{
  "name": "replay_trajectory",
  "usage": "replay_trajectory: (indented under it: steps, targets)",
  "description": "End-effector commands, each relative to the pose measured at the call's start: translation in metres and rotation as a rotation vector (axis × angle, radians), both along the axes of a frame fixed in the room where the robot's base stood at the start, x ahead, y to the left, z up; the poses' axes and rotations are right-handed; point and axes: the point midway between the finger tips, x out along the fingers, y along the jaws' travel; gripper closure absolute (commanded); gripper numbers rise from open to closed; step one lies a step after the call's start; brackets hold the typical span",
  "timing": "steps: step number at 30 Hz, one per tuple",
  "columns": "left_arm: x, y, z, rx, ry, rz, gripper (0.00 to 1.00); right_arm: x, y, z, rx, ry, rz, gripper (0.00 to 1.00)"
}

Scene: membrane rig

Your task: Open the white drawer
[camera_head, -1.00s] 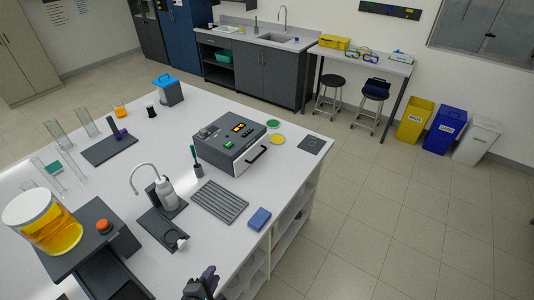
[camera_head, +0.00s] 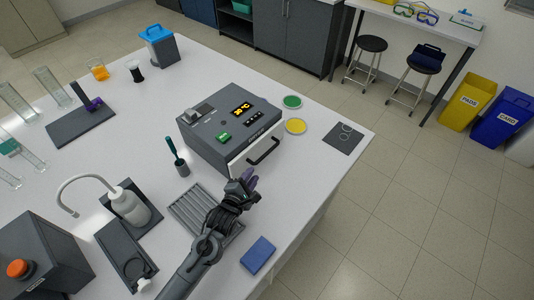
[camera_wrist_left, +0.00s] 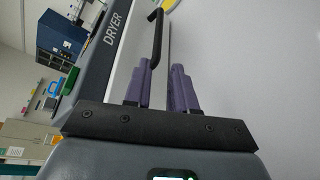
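The white drawer (camera_head: 239,166) is the front of a grey dryer (camera_head: 215,125) on the white bench, and it looks closed. A black bar handle (camera_head: 265,152) sticks out from it. In the left wrist view the handle (camera_wrist_left: 156,38) stands just ahead of my fingers, with the drawer's pale front beside it. My left gripper (camera_head: 248,177) has purple fingertips and is just in front of the drawer, below the handle. In the left wrist view its fingers (camera_wrist_left: 164,85) are apart with nothing between them. My right gripper is not in view.
A grey ribbed rack (camera_head: 183,210) lies under my left arm and a blue block (camera_head: 258,254) lies to its right. A holder with a green-handled tool (camera_head: 180,165) stands left of the dryer. Green (camera_head: 292,101) and yellow (camera_head: 296,126) dishes and a dark pad (camera_head: 344,136) lie right of it.

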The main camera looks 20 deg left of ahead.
Motion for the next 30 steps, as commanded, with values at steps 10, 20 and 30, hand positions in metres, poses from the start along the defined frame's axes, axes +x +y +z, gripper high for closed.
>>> replay_trajectory:
  steps: [10,20,30]
  targets:
    - [0.028,0.0,0.0,0.001,-0.031,-0.001,0.75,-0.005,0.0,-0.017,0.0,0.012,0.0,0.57]
    - [0.079,-0.001,-0.011,0.001,-0.031,-0.001,0.75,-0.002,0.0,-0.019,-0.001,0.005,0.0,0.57]
    - [0.112,-0.001,-0.019,0.001,-0.029,0.0,0.75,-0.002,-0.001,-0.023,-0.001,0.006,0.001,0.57]
